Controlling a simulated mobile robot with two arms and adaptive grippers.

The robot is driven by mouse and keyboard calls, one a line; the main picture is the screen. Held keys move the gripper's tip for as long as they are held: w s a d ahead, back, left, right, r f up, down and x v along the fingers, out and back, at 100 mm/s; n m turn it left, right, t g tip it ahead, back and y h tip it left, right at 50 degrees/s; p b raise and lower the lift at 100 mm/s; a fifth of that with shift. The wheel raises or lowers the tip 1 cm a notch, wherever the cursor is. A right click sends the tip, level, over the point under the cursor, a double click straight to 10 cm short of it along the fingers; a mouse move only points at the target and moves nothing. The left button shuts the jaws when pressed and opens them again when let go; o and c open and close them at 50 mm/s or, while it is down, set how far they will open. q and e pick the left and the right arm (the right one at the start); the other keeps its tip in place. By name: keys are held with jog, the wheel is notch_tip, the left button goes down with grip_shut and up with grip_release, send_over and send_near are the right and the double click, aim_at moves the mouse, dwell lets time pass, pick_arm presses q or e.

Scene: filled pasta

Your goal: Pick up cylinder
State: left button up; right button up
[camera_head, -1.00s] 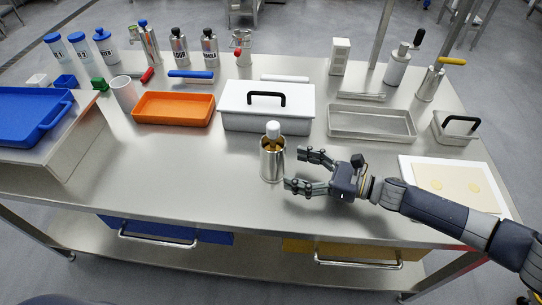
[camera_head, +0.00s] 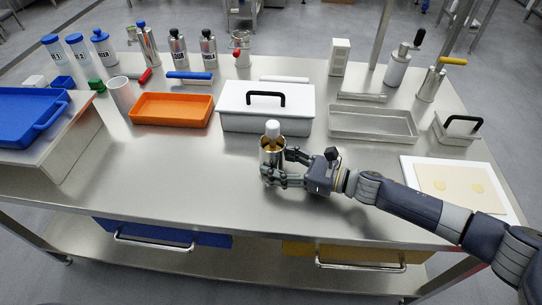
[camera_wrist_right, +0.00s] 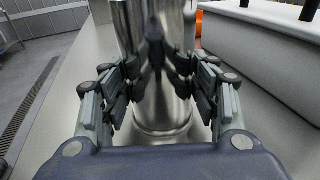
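A shiny metal cylinder (camera_head: 271,158) stands upright on the steel table, in front of the white box. A white-capped item (camera_head: 273,130) sticks up out of its top. My right gripper (camera_head: 279,167) reaches it from the right, with one finger on its near side and the other on its far side. In the right wrist view the cylinder (camera_wrist_right: 155,25) stands upright ahead of the palm, between the fingers (camera_wrist_right: 165,85), which mirror in its metal. The fingers look spread; firm contact is not clear. My left gripper is not in view.
Behind the cylinder is a white box (camera_head: 240,112) with a black handle. An orange tray (camera_head: 172,122) lies back left and a metal tray (camera_head: 372,135) back right. A white board (camera_head: 413,180) lies at the right.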

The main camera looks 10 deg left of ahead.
aim_at(285, 149)
jog(key=shift+c, duration=1.2)
jog(key=shift+r, duration=0.15)
jog(key=shift+r+p, duration=2.05)
jog(key=shift+r, duration=0.9)
